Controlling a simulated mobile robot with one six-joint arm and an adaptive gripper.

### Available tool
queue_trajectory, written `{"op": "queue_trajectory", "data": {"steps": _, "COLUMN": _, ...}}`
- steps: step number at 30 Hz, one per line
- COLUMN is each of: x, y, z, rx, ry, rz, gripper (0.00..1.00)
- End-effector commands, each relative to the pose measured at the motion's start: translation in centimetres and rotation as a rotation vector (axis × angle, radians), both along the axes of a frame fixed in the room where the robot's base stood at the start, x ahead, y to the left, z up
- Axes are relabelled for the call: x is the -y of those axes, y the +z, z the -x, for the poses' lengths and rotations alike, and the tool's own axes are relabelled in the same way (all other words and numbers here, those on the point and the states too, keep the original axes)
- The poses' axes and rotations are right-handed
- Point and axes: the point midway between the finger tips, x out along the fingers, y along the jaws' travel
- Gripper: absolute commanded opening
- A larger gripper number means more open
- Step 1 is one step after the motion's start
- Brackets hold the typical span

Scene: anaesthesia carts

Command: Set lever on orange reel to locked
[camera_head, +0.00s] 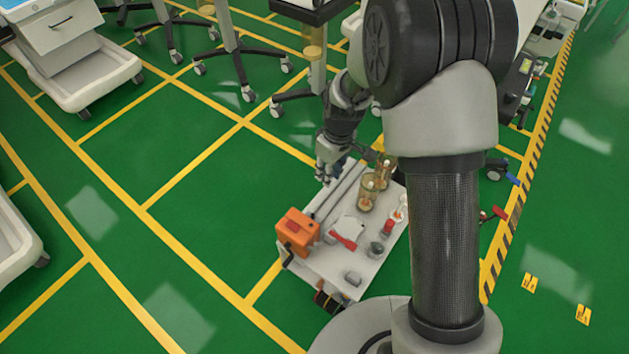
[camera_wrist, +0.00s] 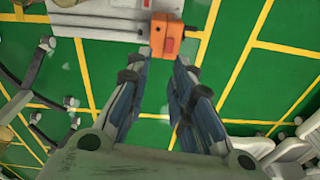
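The orange reel (camera_head: 297,233) is a boxy orange block at the left corner of a small grey cart top. A dark crank-like part (camera_head: 287,248) shows on its near left side; I cannot tell whether this is the lever or how it is set. In the wrist view the orange reel (camera_wrist: 166,36) lies beyond the fingertips, with a dark part (camera_wrist: 194,34) on its right. My gripper (camera_wrist: 166,72) is open and empty, its two fingers apart. In the head view my gripper (camera_head: 327,170) hangs above the cart's far side, up from the reel and apart from it.
The grey cart (camera_head: 325,268) also carries amber jars (camera_head: 367,196), a red-handled tool (camera_head: 343,240), small grey cups (camera_head: 376,249) and long rails. White wheeled carts (camera_head: 75,60) and chair bases (camera_head: 235,60) stand farther back. The green floor left of the cart is clear.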

Motion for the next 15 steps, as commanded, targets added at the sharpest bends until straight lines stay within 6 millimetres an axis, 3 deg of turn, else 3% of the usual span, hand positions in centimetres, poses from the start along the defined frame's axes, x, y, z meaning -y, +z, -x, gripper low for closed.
{"op": "queue_trajectory", "data": {"steps": 1, "x": -0.5, "y": -3.3, "z": -0.1, "rx": -0.032, "ry": 0.044, "rz": 0.005, "gripper": 0.21}}
{"op": "queue_trajectory", "data": {"steps": 6, "x": -1.8, "y": -12.5, "z": 0.5, "rx": -0.086, "ry": 0.182, "rz": 0.010, "gripper": 0.21}}
{"op": "queue_trajectory", "data": {"steps": 10, "x": -2.3, "y": -17.7, "z": 1.7, "rx": -0.113, "ry": 0.256, "rz": 0.012, "gripper": 0.21}}
{"op": "queue_trajectory", "data": {"steps": 15, "x": -2.4, "y": -21.1, "z": 2.8, "rx": -0.129, "ry": 0.307, "rz": 0.014, "gripper": 0.21}}
